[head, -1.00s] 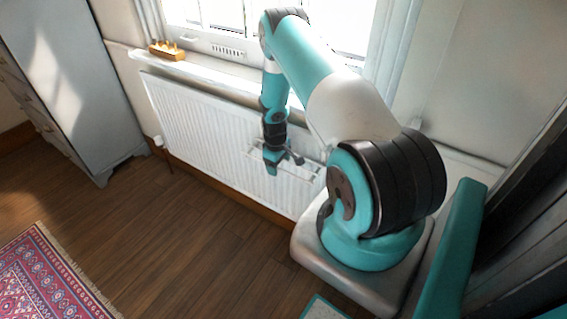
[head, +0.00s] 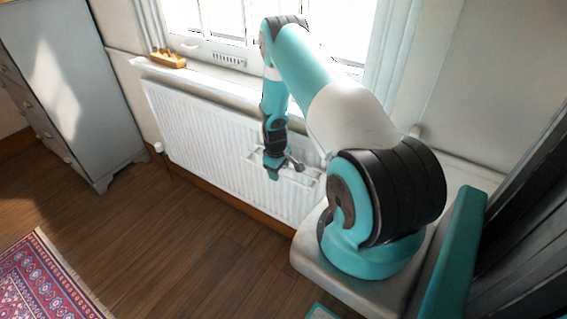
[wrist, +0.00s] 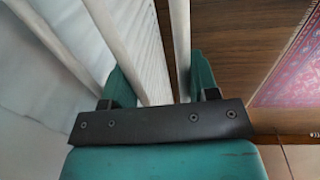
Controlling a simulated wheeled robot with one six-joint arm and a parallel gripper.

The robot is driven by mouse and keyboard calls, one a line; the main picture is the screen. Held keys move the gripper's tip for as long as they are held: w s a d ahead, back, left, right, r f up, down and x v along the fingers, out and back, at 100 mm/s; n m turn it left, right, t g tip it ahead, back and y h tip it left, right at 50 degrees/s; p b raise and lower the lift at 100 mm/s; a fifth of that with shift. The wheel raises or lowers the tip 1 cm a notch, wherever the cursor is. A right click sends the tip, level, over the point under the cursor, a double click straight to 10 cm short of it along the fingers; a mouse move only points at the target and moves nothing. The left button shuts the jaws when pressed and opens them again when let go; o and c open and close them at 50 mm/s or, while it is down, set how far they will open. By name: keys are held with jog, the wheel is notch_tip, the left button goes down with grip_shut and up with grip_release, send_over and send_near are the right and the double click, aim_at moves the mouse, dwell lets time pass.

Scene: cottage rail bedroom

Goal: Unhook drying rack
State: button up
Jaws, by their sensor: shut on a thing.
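The drying rack (head: 306,180) is a pale rack of thin bars hanging low on the front of the white radiator (head: 200,135) under the window. My gripper (head: 283,172) is at the rack's front, left of its middle. In the wrist view my gripper (wrist: 157,65) has one teal finger on each side of white bars, and it is shut on the rack. A pale rack bar (wrist: 182,40) runs up between the fingers. The rack's hooks and the exact contact at the fingertips are hidden.
A windowsill (head: 200,75) with a small wooden item (head: 167,60) runs above the radiator. A grey-blue dresser (head: 85,90) stands at the left. The wooden floor (head: 170,240) in front is clear, with a patterned rug (head: 45,280) at lower left.

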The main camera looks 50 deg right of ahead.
jog(key=shift+r+p, duration=0.55)
jog(key=shift+r, duration=0.45)
jog(key=a+p, duration=0.1)
jog(key=a, duration=0.6)
jog(key=shift+s, duration=0.3)
dwell(0.4)
jog(key=a+r+p, duration=0.3)
jog(key=a, duration=0.3)
jog(key=shift+s, duration=0.2)
dwell(0.5)
